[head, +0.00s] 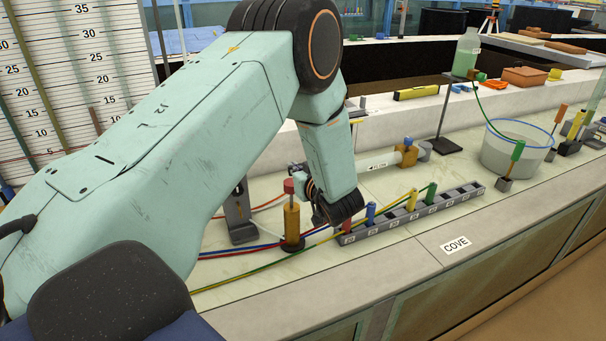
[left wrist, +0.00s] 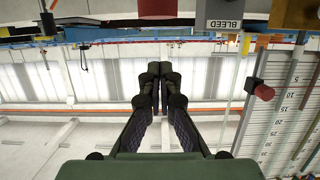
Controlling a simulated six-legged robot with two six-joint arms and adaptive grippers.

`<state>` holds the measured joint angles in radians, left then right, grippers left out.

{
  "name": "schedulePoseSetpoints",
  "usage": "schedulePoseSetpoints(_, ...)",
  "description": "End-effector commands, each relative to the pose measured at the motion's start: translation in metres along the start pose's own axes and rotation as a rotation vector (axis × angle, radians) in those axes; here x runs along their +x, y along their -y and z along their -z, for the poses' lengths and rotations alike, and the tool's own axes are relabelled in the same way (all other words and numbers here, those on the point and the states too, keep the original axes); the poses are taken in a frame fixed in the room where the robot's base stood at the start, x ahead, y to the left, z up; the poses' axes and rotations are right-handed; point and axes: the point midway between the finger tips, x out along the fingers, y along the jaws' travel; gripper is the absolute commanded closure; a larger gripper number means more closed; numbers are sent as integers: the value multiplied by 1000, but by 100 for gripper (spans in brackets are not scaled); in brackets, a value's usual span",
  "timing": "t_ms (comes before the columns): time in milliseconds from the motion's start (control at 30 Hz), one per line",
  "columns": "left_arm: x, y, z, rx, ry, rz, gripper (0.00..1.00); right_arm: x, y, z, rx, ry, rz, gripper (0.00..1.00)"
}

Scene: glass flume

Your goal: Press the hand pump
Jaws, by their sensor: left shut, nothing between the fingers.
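The hand pump (head: 291,222) is a yellow upright cylinder with a red knob (head: 289,186) on top, on a dark base on the pale bench in the head view. The knob stands up clear of the body. My left gripper (head: 312,190) is just right of the pump, close to the knob, partly hidden by my wrist; I cannot tell whether it touches. In the left wrist view its fingers (left wrist: 155,85) are shut with nothing between them. A red cylindrical part (left wrist: 157,8) shows at that view's top edge; I cannot tell whether it is the pump's knob. My right gripper is not in view.
A grey socket strip (head: 408,214) with coloured plugs lies right of the pump. Red, blue, yellow and green hoses run across the bench. A grey bracket (head: 239,212) stands left of the pump. A clear tub (head: 516,150) is farther right. A BLEED label (left wrist: 224,23) shows in the wrist view.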

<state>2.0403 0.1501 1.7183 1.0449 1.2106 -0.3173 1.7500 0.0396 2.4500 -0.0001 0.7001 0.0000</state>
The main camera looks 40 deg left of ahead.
Motion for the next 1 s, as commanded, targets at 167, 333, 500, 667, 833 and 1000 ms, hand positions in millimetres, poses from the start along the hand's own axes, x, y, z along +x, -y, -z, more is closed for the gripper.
schedulePoseSetpoints(167,19,0,-15,6,1,-2,100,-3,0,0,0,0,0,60)
schedulePoseSetpoints(333,23,0,-32,3,-1,-2,100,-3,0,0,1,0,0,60)
schedulePoseSetpoints(500,24,0,-39,2,0,-2,100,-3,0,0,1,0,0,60)
schedulePoseSetpoints(667,24,0,-39,1,0,-2,100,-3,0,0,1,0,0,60)
schedulePoseSetpoints(833,24,0,-39,1,0,-2,100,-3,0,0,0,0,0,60)
schedulePoseSetpoints(1000,27,0,-49,1,0,-2,100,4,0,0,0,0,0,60)
